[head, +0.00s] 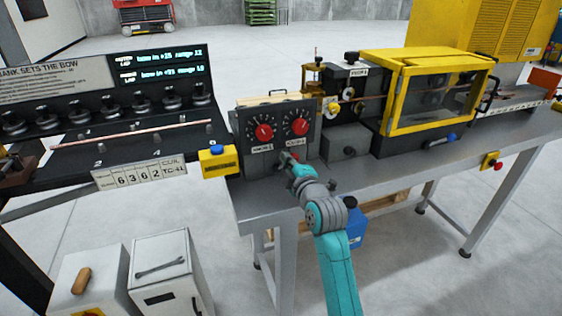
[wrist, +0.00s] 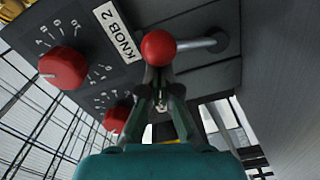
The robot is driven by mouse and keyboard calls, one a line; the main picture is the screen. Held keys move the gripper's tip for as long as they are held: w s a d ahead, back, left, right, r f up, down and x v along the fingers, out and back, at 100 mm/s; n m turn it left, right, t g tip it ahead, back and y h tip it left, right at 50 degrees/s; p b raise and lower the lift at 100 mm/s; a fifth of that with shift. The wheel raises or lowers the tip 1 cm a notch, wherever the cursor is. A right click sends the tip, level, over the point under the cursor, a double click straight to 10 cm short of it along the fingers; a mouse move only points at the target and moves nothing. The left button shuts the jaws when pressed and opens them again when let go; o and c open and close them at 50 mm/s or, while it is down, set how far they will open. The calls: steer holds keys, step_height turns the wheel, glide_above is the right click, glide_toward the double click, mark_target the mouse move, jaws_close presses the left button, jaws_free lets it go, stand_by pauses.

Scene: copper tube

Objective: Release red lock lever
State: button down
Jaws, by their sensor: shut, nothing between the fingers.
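The red lock lever shows in the wrist view as a red ball (wrist: 159,48) with a short grey rod (wrist: 205,44) running right from it, on the dark face of the control box. My gripper (wrist: 158,78) is shut and empty. Its fingertips are right at the lower edge of the ball in the picture; I cannot tell whether they touch it. In the head view my gripper (head: 287,157) is at the lower front of the control box (head: 283,151), and the lever is mostly hidden there.
Two red knobs (head: 264,131) (head: 299,126) with dials sit on the box above my gripper. A KNOB 2 label (wrist: 119,32) is beside the ball. A yellow button box (head: 218,161) stands left; a yellow-framed guard (head: 430,90) stands right on the bench.

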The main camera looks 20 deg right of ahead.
steer(key=shift+d+f+m, duration=0.15)
steer(key=shift+d+m, duration=0.45)
steer(key=shift+d, duration=0.2)
steer(key=shift+f, duration=0.1)
